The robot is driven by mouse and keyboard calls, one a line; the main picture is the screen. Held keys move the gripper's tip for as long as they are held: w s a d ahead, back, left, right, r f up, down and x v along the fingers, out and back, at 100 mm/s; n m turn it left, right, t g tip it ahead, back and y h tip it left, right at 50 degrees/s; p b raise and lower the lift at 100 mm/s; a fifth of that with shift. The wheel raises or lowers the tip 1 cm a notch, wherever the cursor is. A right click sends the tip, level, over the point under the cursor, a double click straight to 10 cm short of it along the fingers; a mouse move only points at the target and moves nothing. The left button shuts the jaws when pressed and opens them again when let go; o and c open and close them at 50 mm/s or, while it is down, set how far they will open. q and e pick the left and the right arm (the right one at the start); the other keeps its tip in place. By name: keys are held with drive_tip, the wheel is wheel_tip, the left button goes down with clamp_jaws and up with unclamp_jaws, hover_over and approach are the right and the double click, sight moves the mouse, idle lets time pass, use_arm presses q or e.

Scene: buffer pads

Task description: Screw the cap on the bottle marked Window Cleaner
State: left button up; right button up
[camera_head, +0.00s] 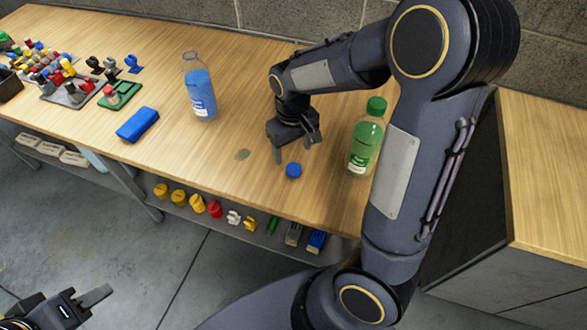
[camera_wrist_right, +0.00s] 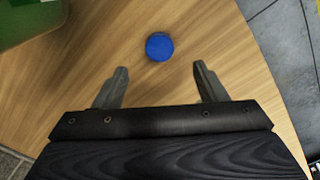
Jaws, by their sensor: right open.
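A clear bottle (camera_head: 199,92) with blue liquid, a white label and no cap stands upright on the table, left of my right gripper. The label text is too small to read. A blue cap (camera_head: 293,170) lies on the table near the front edge; it also shows in the right wrist view (camera_wrist_right: 159,46), ahead of the fingers and between their lines. My right gripper (camera_head: 294,150) is open and empty above the table, close to the cap but apart from it. My left gripper (camera_head: 88,310) is at the lower left, away from the table; its fingers are only partly visible.
A green bottle (camera_head: 366,139) with a green cap stands right of the blue cap, close to my right arm. A blue block (camera_head: 138,124) lies to the left. Small coloured parts (camera_head: 60,70) crowd the far left. The wooden table (camera_head: 165,180) is clear around the cap.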

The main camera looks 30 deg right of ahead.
sight(294, 168)
drive_tip(key=shift+f, duration=1.05)
drive_tip(key=shift+s+f, duration=0.1)
drive_tip(key=shift+f, duration=2.5)
drive_tip(key=shift+c, duration=0.5)
drive_tip(key=c, duration=1)
